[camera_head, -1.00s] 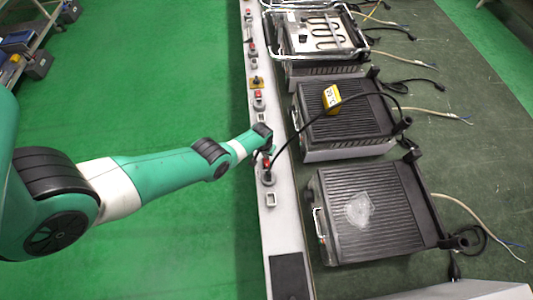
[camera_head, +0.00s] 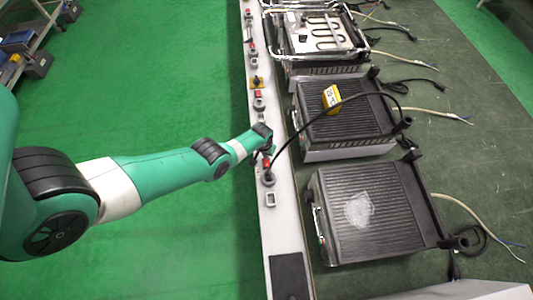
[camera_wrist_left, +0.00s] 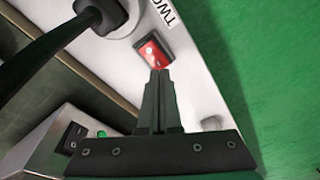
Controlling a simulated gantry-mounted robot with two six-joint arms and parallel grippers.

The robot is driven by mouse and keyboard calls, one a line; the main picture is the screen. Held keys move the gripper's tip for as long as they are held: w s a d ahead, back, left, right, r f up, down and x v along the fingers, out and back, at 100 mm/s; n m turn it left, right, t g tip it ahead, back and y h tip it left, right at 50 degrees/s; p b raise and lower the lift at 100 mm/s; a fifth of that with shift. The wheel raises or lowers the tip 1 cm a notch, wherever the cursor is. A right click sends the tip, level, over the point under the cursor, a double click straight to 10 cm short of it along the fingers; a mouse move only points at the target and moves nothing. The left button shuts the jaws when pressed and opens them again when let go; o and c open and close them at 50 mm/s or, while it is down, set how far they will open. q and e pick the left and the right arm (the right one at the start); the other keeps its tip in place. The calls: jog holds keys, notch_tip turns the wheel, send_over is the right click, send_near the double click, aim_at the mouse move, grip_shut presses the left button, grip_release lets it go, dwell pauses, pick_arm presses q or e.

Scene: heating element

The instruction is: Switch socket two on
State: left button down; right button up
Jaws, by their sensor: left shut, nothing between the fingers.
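My left gripper (camera_wrist_left: 160,82) is shut and empty. In the left wrist view its fingertips are at the lower end of a red rocker switch (camera_wrist_left: 151,48), overlapping its edge; I cannot tell if they press on it. The switch sits on the pale rail beside a label reading "TWO" (camera_wrist_left: 165,11). A black plug (camera_wrist_left: 104,14) with a thick cable sits in the socket beside the switch. In the head view the left gripper (camera_head: 266,150) is over the rail (camera_head: 281,225), close to the plug and cable. The right gripper is not in view.
In the left wrist view an appliance's black switch (camera_wrist_left: 75,138) and green light (camera_wrist_left: 102,133) are near the fingers. Open green floor (camera_head: 150,110) lies left of the rail.

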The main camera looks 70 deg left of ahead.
pick_arm(q)
jog(key=shift+f+b, duration=0.9)
dwell(0.3)
notch_tip(320, 180, up, 7)
jog(key=p, duration=0.7)
jog(key=shift+r, duration=0.1)
